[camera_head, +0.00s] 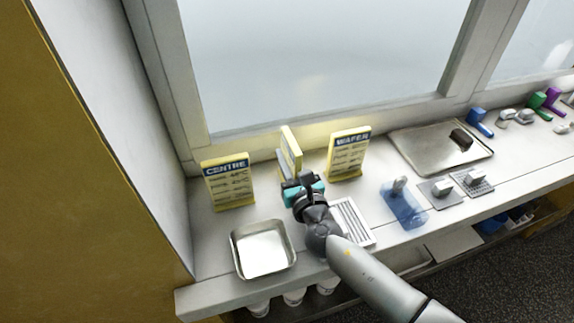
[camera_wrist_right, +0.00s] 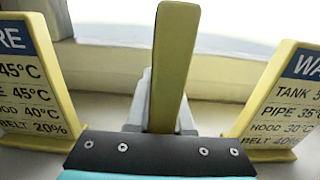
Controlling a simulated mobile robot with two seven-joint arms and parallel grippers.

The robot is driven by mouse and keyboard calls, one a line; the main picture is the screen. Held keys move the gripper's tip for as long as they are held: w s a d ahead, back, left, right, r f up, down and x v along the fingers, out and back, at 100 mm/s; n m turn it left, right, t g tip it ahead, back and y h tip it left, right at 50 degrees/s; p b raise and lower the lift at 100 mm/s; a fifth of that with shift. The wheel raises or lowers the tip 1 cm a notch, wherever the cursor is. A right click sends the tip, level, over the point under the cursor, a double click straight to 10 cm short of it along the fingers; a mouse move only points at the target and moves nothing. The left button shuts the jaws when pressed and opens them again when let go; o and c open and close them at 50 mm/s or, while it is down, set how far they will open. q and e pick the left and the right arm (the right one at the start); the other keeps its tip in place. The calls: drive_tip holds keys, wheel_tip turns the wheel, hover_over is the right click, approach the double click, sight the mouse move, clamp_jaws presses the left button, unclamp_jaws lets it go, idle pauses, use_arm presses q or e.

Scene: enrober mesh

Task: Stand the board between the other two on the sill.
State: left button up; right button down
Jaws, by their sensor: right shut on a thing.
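The CENTRE board (camera_head: 228,182) stands upright on the sill at the left in the head view. The WAFER board (camera_head: 348,154) stands upright at the right. Between them is a third yellow board (camera_head: 291,150), turned almost edge-on beside its neighbours. My right gripper (camera_head: 297,178) is shut on this middle board. In the right wrist view its yellow edge (camera_wrist_right: 174,60) rises between the grey fingers, with the CENTRE board (camera_wrist_right: 30,85) left and the WAFER board (camera_wrist_right: 285,100) right. The middle board's foot is hidden, so I cannot tell whether it touches the sill. My left gripper is out of view.
A window frame (camera_head: 300,126) runs behind the boards. A square metal tray (camera_head: 264,250) lies front left, and a slatted white piece (camera_head: 352,222) beside my right arm. A blue translucent piece (camera_head: 402,208), small handled plates and a large tray (camera_head: 425,157) occupy the right.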

drive_tip(key=shift+f, duration=0.25)
drive_tip(key=shift+f, duration=0.2)
drive_tip(key=c, duration=0.8)
unclamp_jaws()
drive_tip(key=shift+r, duration=0.25)
drive_tip(key=p+v, duration=0.1)
drive_tip(key=v, duration=1.1)
